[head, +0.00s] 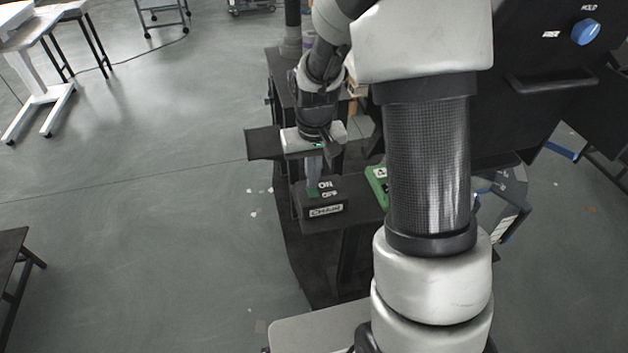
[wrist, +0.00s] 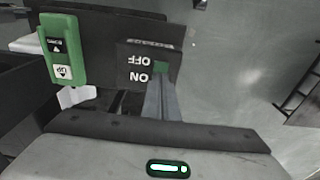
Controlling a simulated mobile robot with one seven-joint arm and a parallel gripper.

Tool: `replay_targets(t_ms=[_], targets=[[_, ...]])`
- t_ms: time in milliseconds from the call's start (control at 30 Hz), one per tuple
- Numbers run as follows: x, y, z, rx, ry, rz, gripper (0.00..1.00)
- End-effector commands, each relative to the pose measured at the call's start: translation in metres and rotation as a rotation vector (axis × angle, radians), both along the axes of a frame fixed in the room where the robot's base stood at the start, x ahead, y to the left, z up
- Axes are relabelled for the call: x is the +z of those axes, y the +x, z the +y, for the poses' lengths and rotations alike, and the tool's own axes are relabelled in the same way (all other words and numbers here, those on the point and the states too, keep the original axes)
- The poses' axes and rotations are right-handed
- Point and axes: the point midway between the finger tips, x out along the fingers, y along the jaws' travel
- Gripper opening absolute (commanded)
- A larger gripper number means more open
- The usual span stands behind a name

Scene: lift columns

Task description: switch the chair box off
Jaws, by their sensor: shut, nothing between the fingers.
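The chair box (head: 323,210) is a small dark box on a dark ledge, with a label on its front in the head view. White ON and OFF lettering shows on its top. In the wrist view the box (wrist: 130,61) and its lettering appear upside down. A green switch part (wrist: 161,66) sits beside the lettering, nearest OFF. In the head view my gripper (head: 313,186) points down onto the box top. I cannot tell whether the tips touch the switch.
A green control box with white and black arrow plates (wrist: 62,50) stands beside the chair box; it is partly hidden behind my arm in the head view (head: 377,184). A dark panel with a blue knob (head: 585,32) is at upper right. Open floor lies left.

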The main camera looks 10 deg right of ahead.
Motion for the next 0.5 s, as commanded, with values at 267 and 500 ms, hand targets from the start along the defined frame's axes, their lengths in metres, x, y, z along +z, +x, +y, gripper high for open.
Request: replay_targets(t_ms=[267, 500], targets=[[0.074, -0.003, 0.000, 0.000, 0.000, -0.001, 0.00], [0.112, -0.007, 0.000, 0.000, 0.000, 0.003, 0.00]])
